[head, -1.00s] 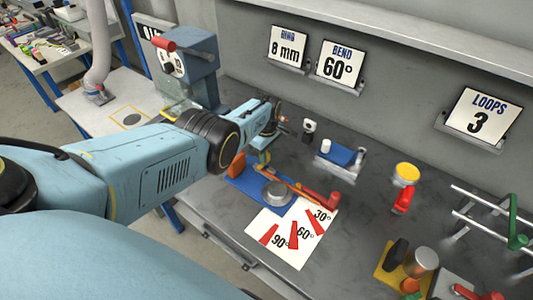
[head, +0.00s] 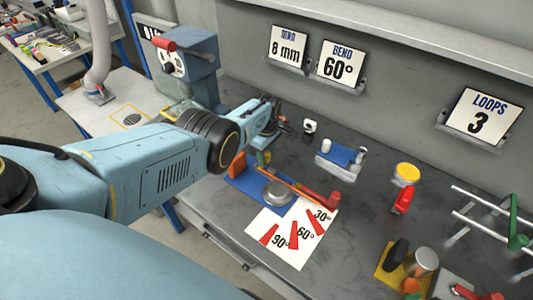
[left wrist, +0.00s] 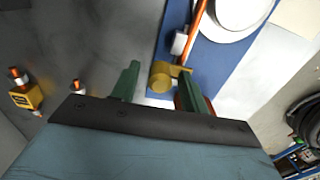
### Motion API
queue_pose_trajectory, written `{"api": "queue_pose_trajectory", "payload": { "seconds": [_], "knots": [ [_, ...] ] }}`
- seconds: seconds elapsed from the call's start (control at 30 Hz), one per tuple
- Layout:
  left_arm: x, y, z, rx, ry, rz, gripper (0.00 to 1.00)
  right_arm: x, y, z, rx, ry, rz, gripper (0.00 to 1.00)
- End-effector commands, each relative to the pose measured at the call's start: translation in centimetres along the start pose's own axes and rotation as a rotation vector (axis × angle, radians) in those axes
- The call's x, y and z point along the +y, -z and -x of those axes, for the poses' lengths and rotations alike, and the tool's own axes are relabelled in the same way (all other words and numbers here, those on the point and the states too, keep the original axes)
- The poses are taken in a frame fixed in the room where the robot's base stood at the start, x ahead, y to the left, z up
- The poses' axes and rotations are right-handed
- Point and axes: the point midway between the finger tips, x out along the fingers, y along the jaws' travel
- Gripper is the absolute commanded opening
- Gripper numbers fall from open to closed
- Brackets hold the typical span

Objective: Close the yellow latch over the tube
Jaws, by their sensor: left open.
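The yellow latch (left wrist: 162,78) shows in the left wrist view, at the end of the blue bender plate (left wrist: 215,62), beside a small white block. The copper tube (left wrist: 197,25) runs along the plate past the round grey die (head: 277,191). It also shows in the head view (head: 290,183). My left gripper (left wrist: 160,88) is open, with its green fingers on either side of the latch; I cannot tell if they touch it. In the head view my left gripper (head: 263,152) is over the plate's far end, and the latch is mostly hidden there. My right gripper is not in view.
A red-handled lever (head: 325,198) lies at the plate's right, near the white angle card (head: 290,238). A blue-and-white fixture (head: 341,157) and a yellow-topped cup (head: 407,174) stand behind. An orange part (head: 237,165) stands at the plate's left.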

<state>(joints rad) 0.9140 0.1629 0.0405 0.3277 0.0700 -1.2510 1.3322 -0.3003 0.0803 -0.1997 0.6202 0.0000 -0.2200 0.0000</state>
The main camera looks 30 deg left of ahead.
Motion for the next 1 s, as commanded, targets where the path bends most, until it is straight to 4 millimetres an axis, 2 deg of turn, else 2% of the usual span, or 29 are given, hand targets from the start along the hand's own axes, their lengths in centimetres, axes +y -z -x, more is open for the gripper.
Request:
{"api": "queue_pose_trajectory", "payload": {
  "seconds": [0.13,0.27,0.67,0.83,1.0],
  "knots": [
    [0.0,0.0,0.3,0.000,0.000,-0.001,0.45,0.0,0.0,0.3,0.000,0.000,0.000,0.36],
    [0.0,0.0,1.5,0.000,0.000,-0.001,0.45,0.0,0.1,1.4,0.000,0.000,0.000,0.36],
    [0.0,0.0,8.6,0.000,-0.002,0.000,0.45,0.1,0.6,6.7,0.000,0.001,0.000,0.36],
    [0.0,0.0,11.4,0.000,-0.002,0.000,0.45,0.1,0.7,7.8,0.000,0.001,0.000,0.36],
    [0.0,0.0,12.9,0.000,-0.001,0.000,0.45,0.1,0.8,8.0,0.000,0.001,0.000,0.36]
  ]
}}
